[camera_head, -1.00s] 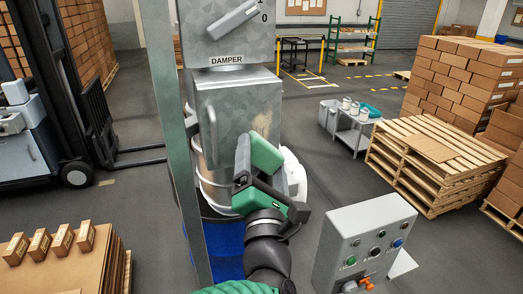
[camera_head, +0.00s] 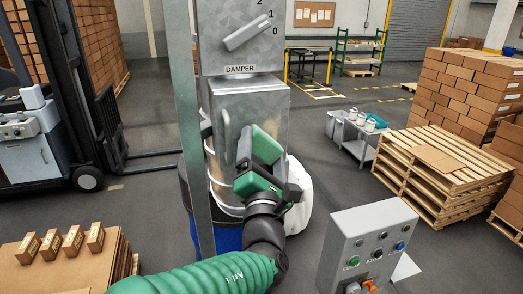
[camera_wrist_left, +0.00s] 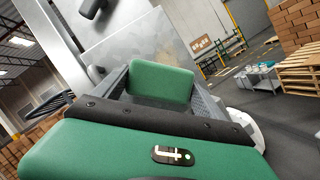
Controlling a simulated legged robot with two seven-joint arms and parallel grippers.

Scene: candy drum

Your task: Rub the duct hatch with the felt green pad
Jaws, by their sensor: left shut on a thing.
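The duct hatch (camera_head: 238,104) is the grey metal front panel below the DAMPER plate, with an upright handle (camera_head: 226,138) on its left side. My left gripper (camera_head: 266,165) is in front of the hatch's right half, shut on the green felt pad (camera_head: 264,144). The pad stands upright, its broad face turned to the metal; I cannot tell whether it touches. In the left wrist view the pad (camera_wrist_left: 160,80) sits between the grey fingers, with the hatch panel (camera_wrist_left: 137,45) behind it. The pad hides part of the panel. My right gripper is not in view.
A galvanised post (camera_head: 183,110) stands just left of the hatch. A control box (camera_head: 365,245) with buttons is at the lower right. A white sack (camera_head: 300,195) is right of the duct. A forklift (camera_head: 60,110) and cartons (camera_head: 73,240) are at the left.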

